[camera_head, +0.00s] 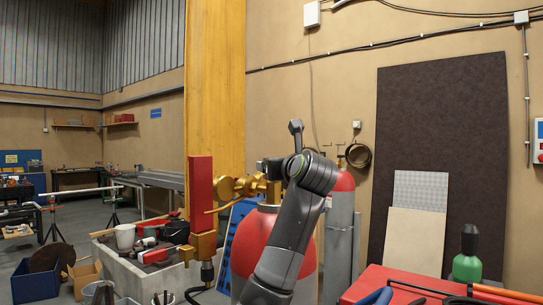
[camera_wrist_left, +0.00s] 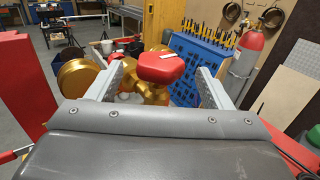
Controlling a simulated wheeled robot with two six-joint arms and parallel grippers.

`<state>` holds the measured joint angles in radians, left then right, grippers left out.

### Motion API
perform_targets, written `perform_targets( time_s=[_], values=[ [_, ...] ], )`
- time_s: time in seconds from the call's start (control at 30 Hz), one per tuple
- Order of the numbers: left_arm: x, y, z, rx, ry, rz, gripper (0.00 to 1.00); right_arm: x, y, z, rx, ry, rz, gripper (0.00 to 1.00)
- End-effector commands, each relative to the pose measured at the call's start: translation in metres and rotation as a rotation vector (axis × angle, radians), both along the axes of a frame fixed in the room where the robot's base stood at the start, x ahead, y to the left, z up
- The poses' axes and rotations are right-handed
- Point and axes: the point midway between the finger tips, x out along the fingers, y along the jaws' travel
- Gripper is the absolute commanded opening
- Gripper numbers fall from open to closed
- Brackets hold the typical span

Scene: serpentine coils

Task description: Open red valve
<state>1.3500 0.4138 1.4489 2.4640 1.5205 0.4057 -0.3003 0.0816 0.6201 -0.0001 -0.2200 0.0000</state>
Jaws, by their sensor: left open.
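A red valve knob (camera_wrist_left: 160,67) with a pale mark on top sits on a brass valve body (camera_wrist_left: 150,92) in the left wrist view. My left gripper (camera_wrist_left: 161,72) is open, with one finger on each side of the knob and a visible gap on both sides. I cannot tell contact or exact depth. In the head view, brass fittings (camera_head: 235,187) stand above a red cylinder (camera_head: 252,240), partly behind my left arm. The knob and my fingertips are hidden there. My right gripper is not in view.
A tall red block (camera_head: 200,180) stands left of the brass fittings; a red face (camera_wrist_left: 25,85) fills the wrist view's left edge. A blue tool rack (camera_wrist_left: 200,62) and another red-topped cylinder (camera_head: 340,215) stand behind. A red surface (camera_head: 400,284) lies at lower right.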

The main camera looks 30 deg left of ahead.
Motion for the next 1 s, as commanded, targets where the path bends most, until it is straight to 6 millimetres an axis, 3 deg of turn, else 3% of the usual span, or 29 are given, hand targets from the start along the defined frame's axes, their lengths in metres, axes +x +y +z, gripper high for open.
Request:
perform_targets(
  time_s=[0.1, 0.3, 0.77, 1.0],
  values=[
    [0.016, 0.021, 0.004, 0.000, 0.004, 0.004, 0.74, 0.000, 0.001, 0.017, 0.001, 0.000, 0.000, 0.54],
    [0.035, 0.042, 0.002, 0.000, 0.004, 0.003, 0.74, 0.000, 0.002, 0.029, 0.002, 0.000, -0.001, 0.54],
    [0.042, 0.051, -0.001, 0.000, 0.000, -0.001, 0.74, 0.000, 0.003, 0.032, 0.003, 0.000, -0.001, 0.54],
    [0.042, 0.050, -0.001, -0.001, 0.001, 0.000, 0.42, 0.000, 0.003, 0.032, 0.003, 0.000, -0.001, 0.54]
  ],
)
